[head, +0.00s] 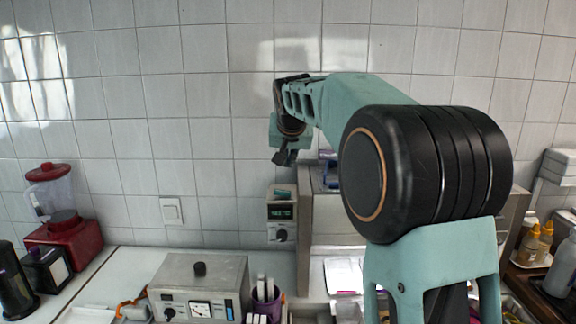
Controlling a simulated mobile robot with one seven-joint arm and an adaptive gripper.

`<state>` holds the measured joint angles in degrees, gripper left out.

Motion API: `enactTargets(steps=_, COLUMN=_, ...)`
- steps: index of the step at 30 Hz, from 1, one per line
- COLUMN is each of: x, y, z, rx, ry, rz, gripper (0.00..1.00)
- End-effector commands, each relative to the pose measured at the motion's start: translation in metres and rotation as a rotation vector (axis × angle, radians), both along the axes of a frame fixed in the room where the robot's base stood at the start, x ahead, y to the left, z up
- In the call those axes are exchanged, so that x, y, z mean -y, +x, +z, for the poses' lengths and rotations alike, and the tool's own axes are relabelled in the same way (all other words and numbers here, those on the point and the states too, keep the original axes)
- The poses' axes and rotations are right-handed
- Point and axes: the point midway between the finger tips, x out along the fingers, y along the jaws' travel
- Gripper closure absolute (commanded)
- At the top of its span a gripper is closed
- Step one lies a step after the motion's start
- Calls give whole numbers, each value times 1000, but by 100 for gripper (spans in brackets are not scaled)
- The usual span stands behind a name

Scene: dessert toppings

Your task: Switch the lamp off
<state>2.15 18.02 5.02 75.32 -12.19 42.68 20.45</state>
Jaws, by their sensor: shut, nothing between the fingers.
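I cannot make out a lamp in the head view. A white square wall switch (171,211) is on the tiled wall, left of centre; its rocker position is too small to tell. My gripper (284,157) hangs from my teal arm near the picture's middle, to the right of and higher than the wall switch, apart from it. Its dark fingers point down, shut and empty. It appears above a small panel with a lit display and a knob (282,212).
A grey metal box with a dial and knobs (199,285) stands on the counter, with a purple cup (267,303) beside it. A red blender (62,225) is at the left. Bottles (540,238) stand at the right.

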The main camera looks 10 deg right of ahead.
Motion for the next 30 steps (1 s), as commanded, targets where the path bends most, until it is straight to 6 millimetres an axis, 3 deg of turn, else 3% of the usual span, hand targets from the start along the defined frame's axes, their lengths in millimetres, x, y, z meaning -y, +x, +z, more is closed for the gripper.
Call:
enactTargets(steps=17, x=-4, y=2, z=-4, rx=6, ry=40, rz=1, gripper=100)
enactTargets(steps=30, x=-10, y=2, z=4, rx=20, ry=90, rz=0, gripper=100)
